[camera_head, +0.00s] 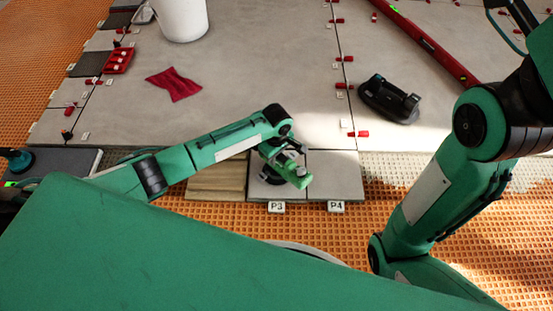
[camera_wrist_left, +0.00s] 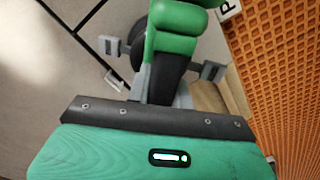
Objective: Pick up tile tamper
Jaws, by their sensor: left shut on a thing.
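The tile tamper (camera_head: 301,179) has a green body and a dark round base, and it is at the tile by the P3 label. In the left wrist view its green body (camera_wrist_left: 175,45) lies between the grey fingers, with the black round base partly hidden behind it. My left gripper (camera_head: 289,151) is shut on the tamper. The same gripper also shows in the left wrist view (camera_wrist_left: 160,62). Whether the base touches the tile is hard to tell. My right arm is at the right of the head view, and its gripper is out of view.
A black handled tool (camera_head: 388,99) lies on the grey tiled floor. A red level (camera_head: 425,40), a red cloth (camera_head: 174,84), a white bucket (camera_head: 182,18) and a red clip tray (camera_head: 119,60) lie farther back. Several red wedges stand along the joints. Orange matting (camera_head: 230,215) runs in front.

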